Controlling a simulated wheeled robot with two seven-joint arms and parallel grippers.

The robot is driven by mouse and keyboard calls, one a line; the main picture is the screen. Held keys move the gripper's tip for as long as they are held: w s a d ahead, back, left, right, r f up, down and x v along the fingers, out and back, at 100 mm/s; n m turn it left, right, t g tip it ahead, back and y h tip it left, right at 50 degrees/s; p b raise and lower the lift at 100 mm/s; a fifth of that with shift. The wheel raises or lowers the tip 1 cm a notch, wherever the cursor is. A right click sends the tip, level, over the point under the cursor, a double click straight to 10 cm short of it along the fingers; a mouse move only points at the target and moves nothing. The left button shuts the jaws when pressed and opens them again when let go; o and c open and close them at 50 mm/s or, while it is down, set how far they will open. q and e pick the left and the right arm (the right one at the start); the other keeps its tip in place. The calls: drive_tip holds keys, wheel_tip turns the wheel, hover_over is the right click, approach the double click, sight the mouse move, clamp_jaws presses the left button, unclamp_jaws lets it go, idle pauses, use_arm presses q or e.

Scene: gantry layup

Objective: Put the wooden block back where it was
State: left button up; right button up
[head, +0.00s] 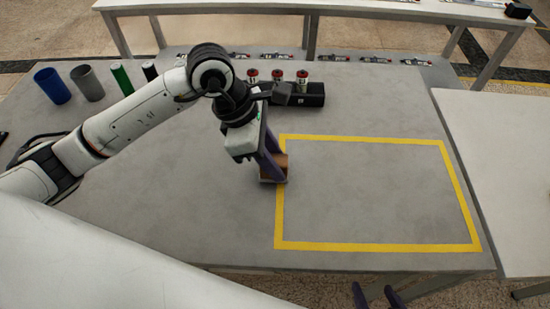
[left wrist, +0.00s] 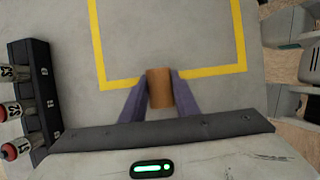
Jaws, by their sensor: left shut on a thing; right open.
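The wooden block (head: 267,175) is brown and sits between the purple fingers of my left gripper (head: 272,170), at the left edge of the yellow taped rectangle (head: 378,246) in the head view. In the left wrist view the block (left wrist: 159,88) is between both fingers of the gripper (left wrist: 160,98) and overlaps the yellow line. The gripper is shut on it. I cannot tell whether the block touches the table. My right gripper (head: 378,297) shows only its purple fingertips at the bottom edge of the head view, apart and empty.
A dark rack (head: 312,95) with several red-capped cylinders stands behind the left gripper. A blue cup (head: 52,86), a grey cup (head: 87,83), a green cylinder (head: 121,78) and a black one (head: 150,71) stand at back left. The taped rectangle's inside is clear.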

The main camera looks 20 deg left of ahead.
use_arm(q)
drive_tip(key=o, duration=1)
drive_tip(key=shift+f, duration=0.1)
drive_tip(key=v, duration=1.2)
